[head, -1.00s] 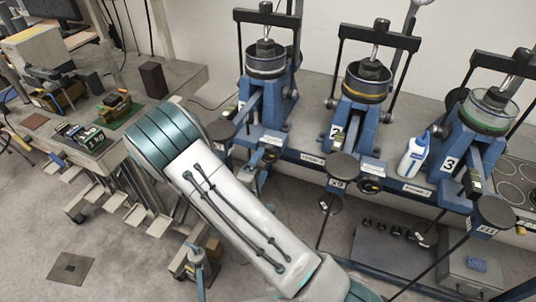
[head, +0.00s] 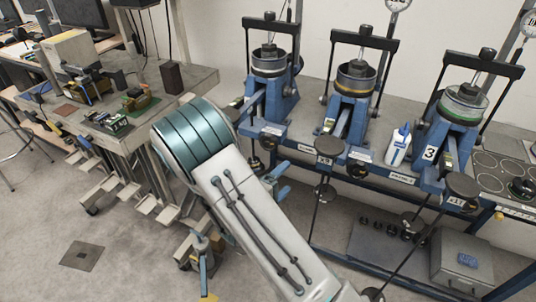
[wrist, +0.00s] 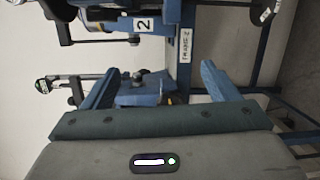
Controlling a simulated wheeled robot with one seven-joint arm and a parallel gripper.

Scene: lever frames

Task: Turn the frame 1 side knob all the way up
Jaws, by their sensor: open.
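Frame 1 (head: 271,88) is the leftmost of the blue lever frames on the bench in the head view. A small dark knob (head: 268,143) sits at the bench's front edge below it; I cannot tell for certain that it is the side knob. My gripper (head: 281,180) is in front of and below this edge, partly hidden by my arm. In the wrist view my gripper (wrist: 158,82) is open and its blue fingers are apart. A dark knob (wrist: 138,77) on a blue mount shows beyond and between them, seemingly untouched.
Frame 2 (head: 352,95) and frame 3 (head: 456,125) stand to the right, with a white bottle (head: 398,147) between them. Round dark pads (head: 328,147) on hanging rods jut forward. A side table (head: 150,105) is at left.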

